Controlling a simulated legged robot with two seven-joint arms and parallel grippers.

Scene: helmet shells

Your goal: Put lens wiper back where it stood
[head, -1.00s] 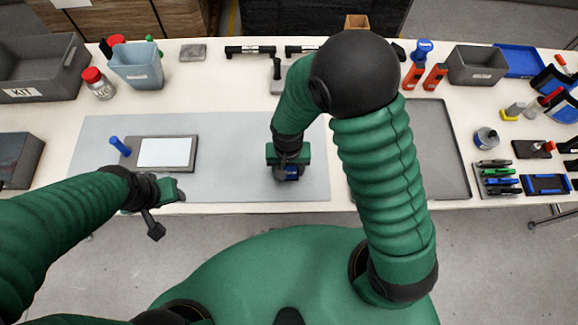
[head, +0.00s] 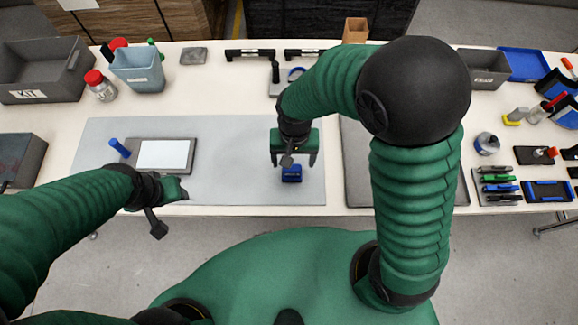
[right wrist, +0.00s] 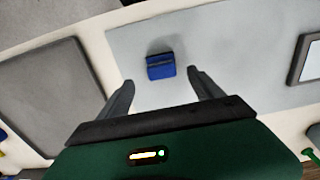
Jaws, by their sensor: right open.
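A small blue block with a dark band, perhaps the lens wiper (head: 291,174), sits on the pale grey mat (head: 230,150) near its front right corner. My right gripper (head: 294,160) is open and empty, just behind and above the block in the head view. In the right wrist view the same blue block (right wrist: 161,66) lies just beyond the two spread fingertips (right wrist: 160,80), with a gap on each side. My left gripper (head: 172,190) hangs at the mat's front left edge; its jaws do not show clearly.
A dark-framed white panel (head: 165,154) and a blue-handled tool (head: 119,147) lie on the mat's left. A grey tray (head: 357,165) is right of the mat, partly behind my right arm. Black-handled tools (head: 250,54) line the back. The mat around the block is clear.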

